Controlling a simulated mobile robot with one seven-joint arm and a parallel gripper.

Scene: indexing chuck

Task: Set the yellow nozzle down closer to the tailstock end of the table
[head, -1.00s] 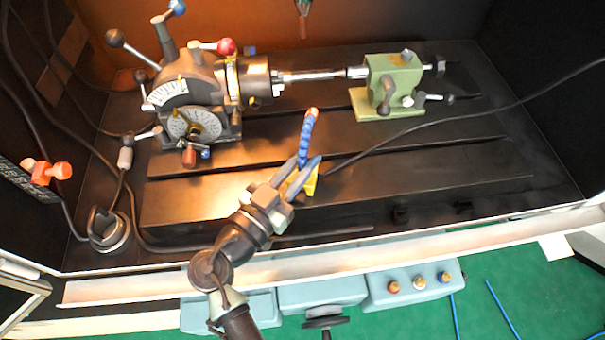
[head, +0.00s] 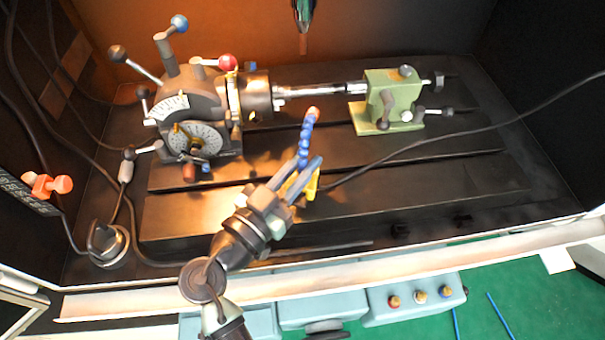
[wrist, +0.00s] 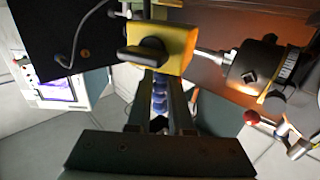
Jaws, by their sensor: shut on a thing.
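The yellow nozzle has a yellow block body (wrist: 176,50) with a black knob, and a blue segmented hose (head: 305,146) with an orange tip. My gripper (head: 302,178) is shut on it, over the front part of the slotted table (head: 440,205). The hose rises beyond the fingers in the head view, and blue segments show between the fingers in the wrist view. The fingers hide part of the yellow body, and I cannot tell whether it touches the table. The green tailstock (head: 381,119) stands behind and to the right of my gripper.
The dividing head (head: 190,105) with its chuck stands at the left, joined to the tailstock by a shaft (head: 310,91). A black cable (head: 435,143) runs right from near the nozzle. A spindle tip (head: 303,15) hangs above the back. The table's front right is clear.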

